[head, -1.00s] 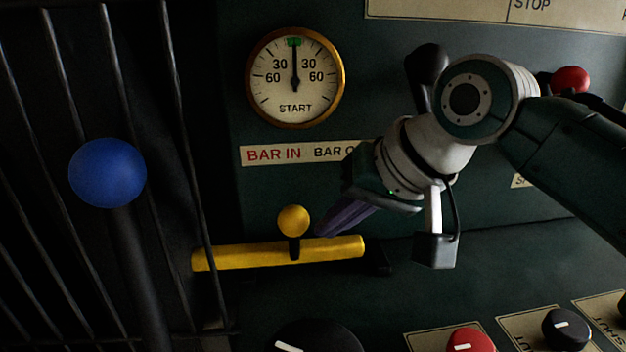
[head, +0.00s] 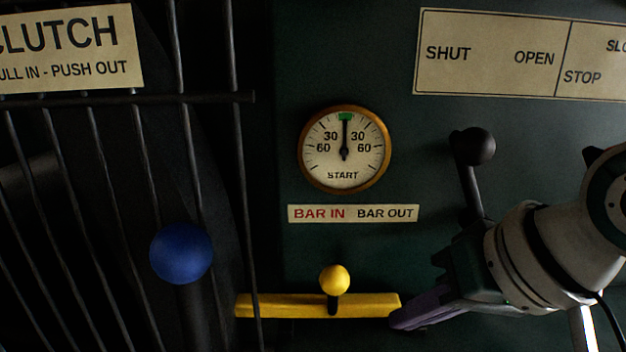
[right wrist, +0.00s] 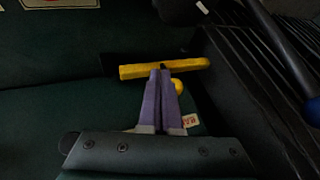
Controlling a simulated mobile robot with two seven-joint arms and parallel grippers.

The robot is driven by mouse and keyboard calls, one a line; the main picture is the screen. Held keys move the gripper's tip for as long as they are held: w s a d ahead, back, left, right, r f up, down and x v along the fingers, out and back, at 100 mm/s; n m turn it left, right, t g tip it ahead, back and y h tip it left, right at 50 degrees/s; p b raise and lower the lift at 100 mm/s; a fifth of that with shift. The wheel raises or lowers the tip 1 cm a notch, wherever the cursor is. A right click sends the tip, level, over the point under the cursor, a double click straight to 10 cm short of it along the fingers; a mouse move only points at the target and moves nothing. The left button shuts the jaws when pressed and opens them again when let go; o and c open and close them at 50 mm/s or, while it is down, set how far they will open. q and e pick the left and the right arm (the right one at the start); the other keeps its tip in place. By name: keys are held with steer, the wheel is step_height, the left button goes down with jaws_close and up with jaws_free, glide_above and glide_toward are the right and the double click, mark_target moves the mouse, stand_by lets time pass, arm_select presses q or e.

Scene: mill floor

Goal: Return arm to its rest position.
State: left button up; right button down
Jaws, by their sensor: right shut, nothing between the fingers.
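My right gripper (head: 396,323) is shut and empty, its purple fingers together, pointing left and down. In the head view its tips appear by the right end of the yellow bar (head: 270,306). In the right wrist view the shut fingers (right wrist: 161,75) overlap the middle of the bar (right wrist: 140,71) in the picture; I cannot tell whether they touch it. The yellow ball knob (head: 334,280) stands up from the bar, left of the fingertips and apart from them. My right arm comes in from the right. My left gripper is not in view.
A black-knobbed lever (head: 473,147) stands close behind my right wrist.

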steer(key=s+d+r+n+g+h+p, duration=0.1)
steer(key=s+d+r+p, duration=0.2)
steer(key=s, duration=0.4)
steer(key=s+d+r+h+p, duration=0.2)
steer(key=s+r+p, duration=0.15)
steer(key=s, duration=0.35)
steer(key=s+d+r+n+g+h+p, duration=0.1)
steer(key=s+d+r+p, duration=0.15)
steer(key=s+p, duration=0.35)
arm_select(q)
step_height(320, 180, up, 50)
steer(key=p, duration=3.5)
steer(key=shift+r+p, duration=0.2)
steer(key=shift+p, duration=0.2)
arm_select(e)
step_height(320, 180, up, 37)
steer(key=shift+a+r, duration=0.15)
steer(key=shift+a, duration=0.2)
